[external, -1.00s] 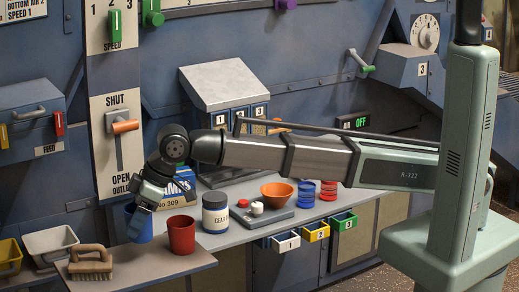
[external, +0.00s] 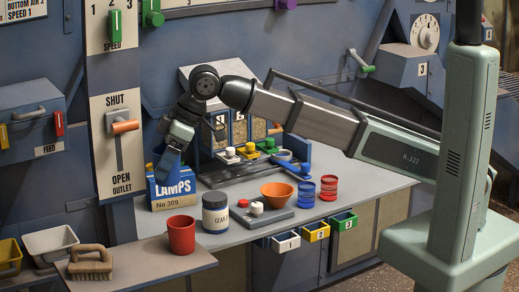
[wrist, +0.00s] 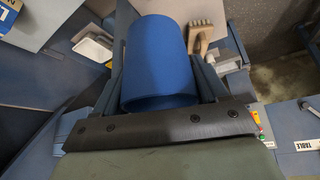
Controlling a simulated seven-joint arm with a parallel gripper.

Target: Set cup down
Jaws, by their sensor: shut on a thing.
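A blue cup (external: 167,163) is in my gripper (external: 174,151), high over the left part of the bench and in front of or above the blue LAMPS box (external: 172,192) in the external view. In the wrist view the blue cup (wrist: 160,55) fills the space between the two fingers (wrist: 165,75), which are shut on it. The cup is tilted in the external view and partly hidden by the gripper. A red cup (external: 181,235) stands upright on the wooden shelf at the bench's front left.
A jar (external: 215,213), an orange bowl (external: 277,195) and blue and red tins (external: 303,194) stand on the bench. A brush (external: 90,262) lies on the shelf left of the red cup. White (external: 52,245) and yellow bins hang farther left. Shelf between brush and red cup is clear.

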